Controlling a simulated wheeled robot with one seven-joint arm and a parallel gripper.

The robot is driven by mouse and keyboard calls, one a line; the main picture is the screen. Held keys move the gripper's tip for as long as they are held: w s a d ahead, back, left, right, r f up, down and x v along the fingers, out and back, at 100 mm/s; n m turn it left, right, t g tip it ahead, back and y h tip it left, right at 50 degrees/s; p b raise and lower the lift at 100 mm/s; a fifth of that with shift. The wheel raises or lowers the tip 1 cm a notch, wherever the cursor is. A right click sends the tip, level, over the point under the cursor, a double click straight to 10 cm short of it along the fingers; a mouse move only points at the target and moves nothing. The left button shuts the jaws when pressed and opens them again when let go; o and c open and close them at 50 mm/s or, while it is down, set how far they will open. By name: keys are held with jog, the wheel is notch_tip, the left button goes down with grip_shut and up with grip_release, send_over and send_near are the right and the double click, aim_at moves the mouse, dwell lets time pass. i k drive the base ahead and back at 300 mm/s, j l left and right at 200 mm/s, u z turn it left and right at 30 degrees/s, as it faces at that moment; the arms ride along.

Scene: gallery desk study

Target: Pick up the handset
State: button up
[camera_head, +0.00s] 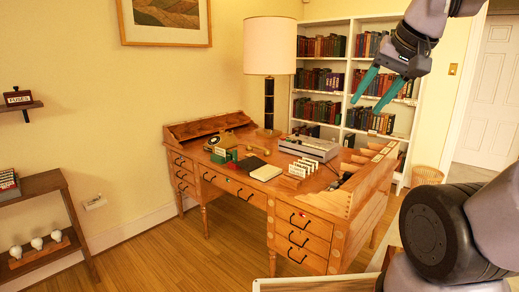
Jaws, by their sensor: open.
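A wooden desk (240,190) stands against the yellow wall. A small dark rounded thing, perhaps a telephone (214,142), sits at its left rear. A tan elongated thing, perhaps the handset (258,150), lies on the desktop to the right of it; it is too small to be sure. My gripper (367,105) is at the upper right with its teal fingers apart and empty. It is in the air, up and to the right of the desk items, touching nothing.
A tall lamp (270,48) stands at the desk's back. A grey machine (309,147), a dark notebook (249,163), a green box (221,156) and card holders (301,168) crowd the desktop. A bookcase (320,52) stands behind. The floor before the desk is clear.

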aim_at(267, 152)
jog(key=i+j+z, duration=0.1)
jog(key=i+j, duration=0.25)
jog(key=i+j+z, duration=0.1)
jog(key=i+j, duration=0.2)
jog(key=i+j+z, duration=0.1)
jog(key=i+j, duration=0.2)
jog(key=j, duration=0.15)
jog(key=i+j+z, duration=0.15)
jog(key=i+j, duration=0.15)
jog(key=j, duration=0.15)
jog(key=i+j+z, duration=0.1)
jog(key=i+j, duration=0.15)
jog(key=j, duration=0.2)
jog(key=i+j+z, duration=0.1)
jog(key=i+j, duration=0.15)
jog(key=j, duration=0.2)
jog(key=i+j+z, duration=0.1)
jog(key=i+j, duration=0.15)
jog(key=j, duration=0.25)
jog(key=i+j+z, duration=0.1)
jog(key=i+j, duration=0.15)
jog(key=j, duration=0.3)
